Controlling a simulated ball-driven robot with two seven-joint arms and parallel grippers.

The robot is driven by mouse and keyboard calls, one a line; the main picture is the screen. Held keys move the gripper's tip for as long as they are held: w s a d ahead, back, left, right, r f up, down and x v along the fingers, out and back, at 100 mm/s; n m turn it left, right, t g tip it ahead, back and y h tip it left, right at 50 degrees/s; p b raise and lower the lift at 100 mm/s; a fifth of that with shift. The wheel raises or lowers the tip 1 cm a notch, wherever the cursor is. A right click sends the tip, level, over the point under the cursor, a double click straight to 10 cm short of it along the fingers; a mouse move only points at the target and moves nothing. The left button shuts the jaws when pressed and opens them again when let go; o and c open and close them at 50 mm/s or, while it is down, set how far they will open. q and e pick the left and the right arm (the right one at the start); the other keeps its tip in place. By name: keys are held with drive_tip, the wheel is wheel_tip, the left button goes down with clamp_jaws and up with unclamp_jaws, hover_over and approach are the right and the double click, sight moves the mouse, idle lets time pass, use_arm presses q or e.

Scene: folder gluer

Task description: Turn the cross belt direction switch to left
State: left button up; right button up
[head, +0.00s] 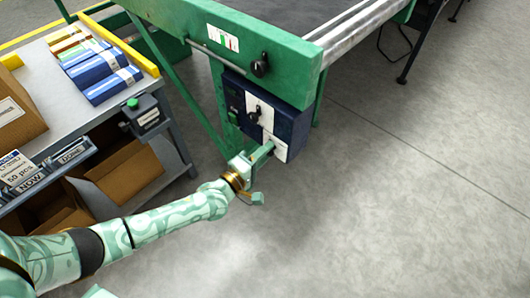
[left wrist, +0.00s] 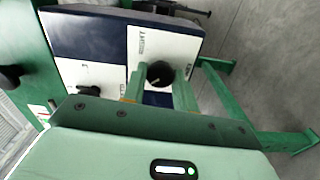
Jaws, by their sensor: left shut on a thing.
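A dark blue control box (head: 290,124) with white plates hangs on the green machine frame. In the left wrist view the box (left wrist: 85,36) carries two black rotary knobs. The knob on the right (left wrist: 160,73) sits on a white plate with lettering, too small to read surely. My left gripper (head: 266,150) reaches the lower white plate, and in the left wrist view its fingers (left wrist: 160,88) are shut around this knob. The other knob (left wrist: 88,90) is left of the fingers; it also shows in the head view (head: 254,115). My right gripper is in neither view.
A larger black knob (head: 260,65) is on the green frame (head: 205,30) above the box. A grey cart (head: 165,110) with blue packs (head: 100,72) and cardboard boxes stands at the left. The floor right of the box is clear.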

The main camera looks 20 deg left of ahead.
use_arm(q)
drive_tip(key=shift+f+n, duration=0.1)
drive_tip(key=shift+n, duration=0.3)
idle(0.3)
drive_tip(key=o, duration=0.9)
drive_tip(key=shift+o, duration=0.2)
